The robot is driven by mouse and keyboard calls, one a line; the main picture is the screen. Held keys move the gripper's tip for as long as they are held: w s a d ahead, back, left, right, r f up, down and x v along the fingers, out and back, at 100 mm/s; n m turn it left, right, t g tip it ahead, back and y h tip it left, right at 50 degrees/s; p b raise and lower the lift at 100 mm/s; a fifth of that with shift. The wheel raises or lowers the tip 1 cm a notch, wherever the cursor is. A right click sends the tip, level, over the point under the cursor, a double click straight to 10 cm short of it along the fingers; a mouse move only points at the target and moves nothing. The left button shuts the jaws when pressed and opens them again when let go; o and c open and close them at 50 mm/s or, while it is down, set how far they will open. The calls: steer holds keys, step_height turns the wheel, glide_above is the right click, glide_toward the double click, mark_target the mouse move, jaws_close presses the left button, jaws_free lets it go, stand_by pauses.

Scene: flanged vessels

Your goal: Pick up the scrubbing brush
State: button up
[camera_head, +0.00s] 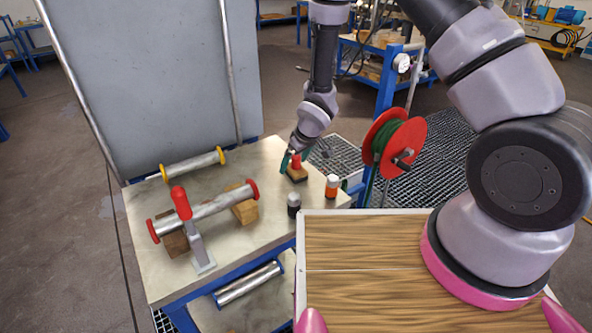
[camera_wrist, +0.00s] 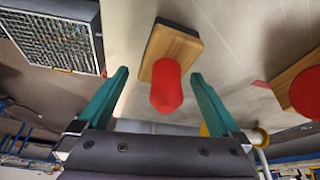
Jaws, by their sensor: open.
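The scrubbing brush (camera_head: 298,175) is a wooden block with a red knob handle. It lies on the pale workbench top near its right end. In the wrist view the brush (camera_wrist: 172,50) has its red knob facing the camera. My gripper (camera_head: 296,157) is just above and beside the brush, with its teal fingers open. In the wrist view the fingers of my gripper (camera_wrist: 159,75) stand to the left and right of the red knob, with gaps on both sides. The brush is not gripped.
On the workbench (camera_head: 245,174), an orange, white-topped bottle (camera_head: 332,186) and a dark bottle (camera_head: 294,205) stand close to the brush. A red-flanged pipe (camera_head: 215,206) rests on wooden blocks beside a red-handled clamp (camera_head: 182,203). A red hose reel (camera_head: 408,143) stands to the right.

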steer(key=c, duration=1.5)
step_height(320, 180, up, 10)
steer(key=shift+r, duration=0.1)
